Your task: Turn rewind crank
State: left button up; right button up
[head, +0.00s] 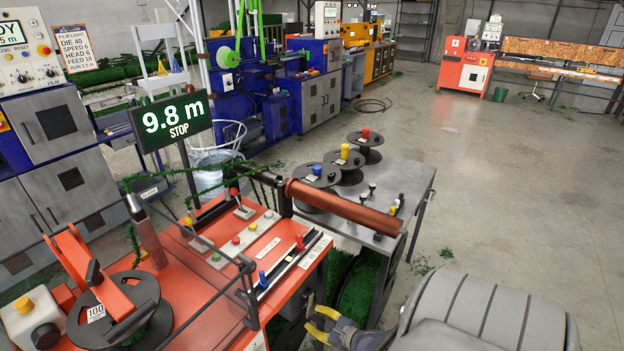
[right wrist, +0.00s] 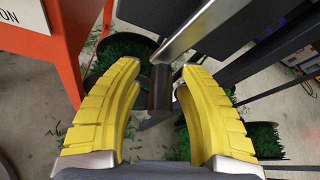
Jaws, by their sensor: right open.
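The orange rewind bench (head: 195,290) fills the lower left of the head view. A black reel (head: 118,310) with an orange arm (head: 72,258) stands on it; I cannot tell for sure which part is the crank. A dark bent bar (head: 250,290) runs along the bench's front. My right gripper (head: 313,325), with yellow fingers, is low in front of the bench, apart from the reel. In the right wrist view my right gripper (right wrist: 159,70) is open. A dark cylinder (right wrist: 161,92) shows between its fingers; contact is not visible. My left gripper is not in view.
A sign (head: 172,121) reads 9.8 m STOP. A copper-coloured roller (head: 345,207) projects right over a grey table (head: 405,178) with several black spools. Green-filled drums (head: 358,290) stand below. The floor (head: 510,190) at right is largely clear.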

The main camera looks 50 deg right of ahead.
jog(key=v, duration=0.9)
jog(key=shift+s, duration=0.25)
jog(key=shift+r, duration=0.15)
dwell(1.2)
